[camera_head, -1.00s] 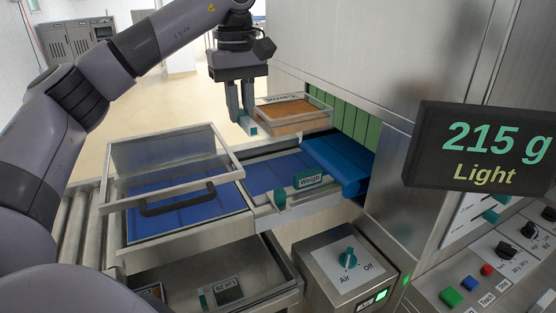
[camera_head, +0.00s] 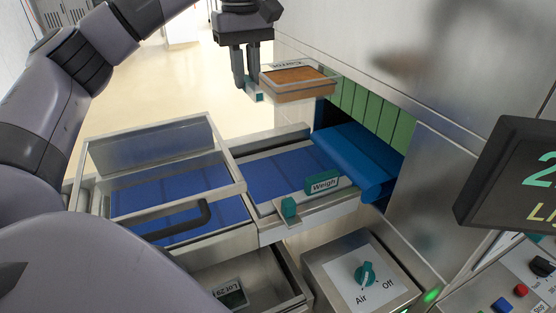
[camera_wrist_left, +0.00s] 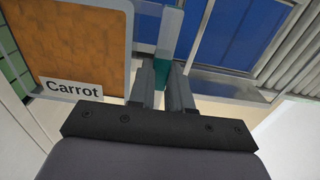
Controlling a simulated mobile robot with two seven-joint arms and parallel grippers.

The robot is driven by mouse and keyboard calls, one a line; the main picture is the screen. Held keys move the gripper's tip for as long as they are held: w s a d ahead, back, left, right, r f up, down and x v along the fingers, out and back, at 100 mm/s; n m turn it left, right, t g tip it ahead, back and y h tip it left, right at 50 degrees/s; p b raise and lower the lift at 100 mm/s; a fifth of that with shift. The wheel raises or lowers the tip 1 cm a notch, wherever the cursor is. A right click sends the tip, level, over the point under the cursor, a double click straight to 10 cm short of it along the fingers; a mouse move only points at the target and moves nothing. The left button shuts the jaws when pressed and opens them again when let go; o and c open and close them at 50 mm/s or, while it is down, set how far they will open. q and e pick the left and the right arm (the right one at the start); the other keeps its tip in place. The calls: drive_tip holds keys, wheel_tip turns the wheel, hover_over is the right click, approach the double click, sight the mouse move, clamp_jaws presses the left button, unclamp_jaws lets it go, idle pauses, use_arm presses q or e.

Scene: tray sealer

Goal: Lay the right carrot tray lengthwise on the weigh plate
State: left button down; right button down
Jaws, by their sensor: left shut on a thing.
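The carrot tray (camera_head: 298,90) is a clear tray with orange contents and a "Carrot" label. My left gripper (camera_head: 250,92) points down and is shut on the teal tab at the tray's left end. It holds the tray in the air, above and behind the weigh plate (camera_head: 268,180), a blue surface with a "Weigh" sign (camera_head: 322,183) at its front. In the left wrist view the tray (camera_wrist_left: 72,38) lies left of the fingers (camera_wrist_left: 162,88), with the teal tab between them. My right gripper is not in view.
An open clear-lidded frame (camera_head: 190,235) with a black handle stands left of the weigh plate. A blue belt (camera_head: 350,155) leads right toward green strips (camera_head: 370,118) in the machine wall. A display (camera_head: 515,185) is cut off at right; an Air/Off knob box (camera_head: 362,275) stands in front.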

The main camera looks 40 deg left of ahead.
use_arm(q)
wheel_tip(320, 180, down, 20)
drive_tip(key=shift+r, duration=0.2)
idle(0.4)
drive_tip(key=shift+f, duration=0.15)
drive_tip(key=c, duration=1.1)
unclamp_jaws()
drive_tip(key=shift+o, duration=0.2)
